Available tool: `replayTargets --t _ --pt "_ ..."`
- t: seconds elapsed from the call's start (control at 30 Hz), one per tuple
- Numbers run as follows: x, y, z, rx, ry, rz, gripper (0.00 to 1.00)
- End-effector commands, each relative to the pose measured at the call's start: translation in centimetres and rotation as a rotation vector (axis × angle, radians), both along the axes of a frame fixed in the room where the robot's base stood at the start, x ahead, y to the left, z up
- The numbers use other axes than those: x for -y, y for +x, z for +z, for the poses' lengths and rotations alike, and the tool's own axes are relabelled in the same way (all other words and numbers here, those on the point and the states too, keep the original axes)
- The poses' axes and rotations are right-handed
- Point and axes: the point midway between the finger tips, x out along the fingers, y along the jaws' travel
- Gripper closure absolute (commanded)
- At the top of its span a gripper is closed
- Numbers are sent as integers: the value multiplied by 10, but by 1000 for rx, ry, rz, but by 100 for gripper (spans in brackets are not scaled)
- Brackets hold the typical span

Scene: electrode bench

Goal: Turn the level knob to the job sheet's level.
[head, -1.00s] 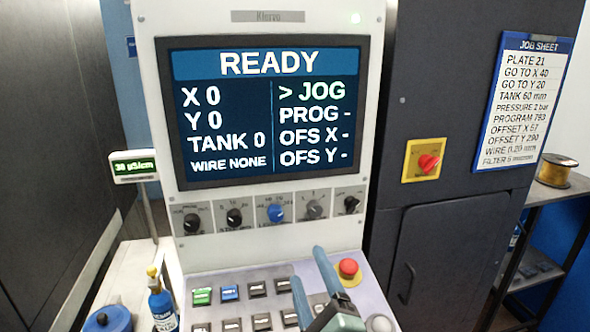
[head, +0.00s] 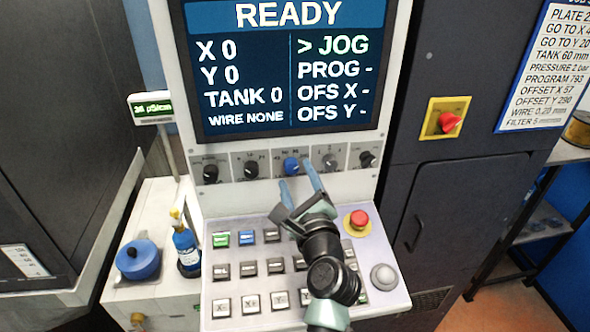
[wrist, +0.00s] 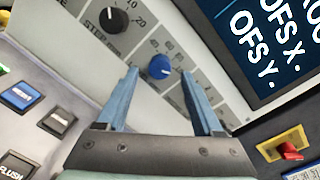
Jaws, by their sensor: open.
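The level knob is the blue one (head: 291,166) in the row under the screen. In the wrist view the blue knob (wrist: 159,67) shows between the fingertips, its white mark pointing up-left, with 40 and 60 printed near it. My gripper (head: 296,174) is open, its two blue fingers reaching toward the knob from below; in the wrist view they stand either side of it (wrist: 158,76). Contact cannot be told. The job sheet (head: 545,75) reads TANK 60 mm. The screen (head: 285,65) reads READY and TANK 0.
Below are several keys (head: 250,268) and a red stop button (head: 359,218). A red switch (head: 447,121) is on the dark cabinet. A blue bottle (head: 186,248) stands at left.

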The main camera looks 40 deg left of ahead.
Motion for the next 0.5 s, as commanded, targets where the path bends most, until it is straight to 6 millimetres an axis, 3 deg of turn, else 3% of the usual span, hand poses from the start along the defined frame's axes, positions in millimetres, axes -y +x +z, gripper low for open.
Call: replayTargets --t 0.2,0.5 --pt "-15 10 0 2 -1 1 32" --pt "-16 12 0 1 -1 0 32"
